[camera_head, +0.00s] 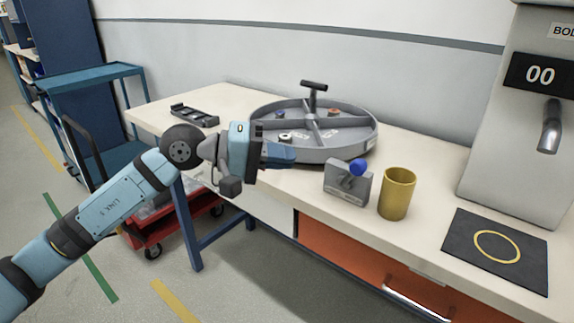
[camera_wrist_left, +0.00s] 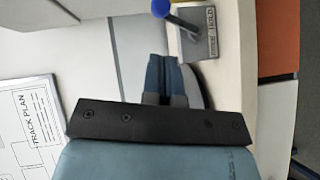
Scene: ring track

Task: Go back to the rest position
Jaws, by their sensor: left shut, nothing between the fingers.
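My left gripper (camera_head: 280,154) reaches in from the left in the head view and sits in front of the round grey ring track tray (camera_head: 350,152). Its blue fingers are together with nothing between them; they also show in the left wrist view (camera_wrist_left: 165,78). The tray has spokes, a dark T-shaped handle (camera_head: 314,86) and small ring-like pieces (camera_head: 285,137) inside. To the right of the fingertips stands a grey block with a blue-knobbed lever (camera_head: 347,186), which also shows in the left wrist view (camera_wrist_left: 196,40). My right gripper is not in view.
A gold cup (camera_head: 397,194) stands right of the lever block. A dark mat with a yellow ring (camera_head: 470,262) lies below the dispenser (camera_head: 525,120). A black rack (camera_head: 194,116) lies at the table's back left. A blue cart (camera_head: 90,78) stands left of the table.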

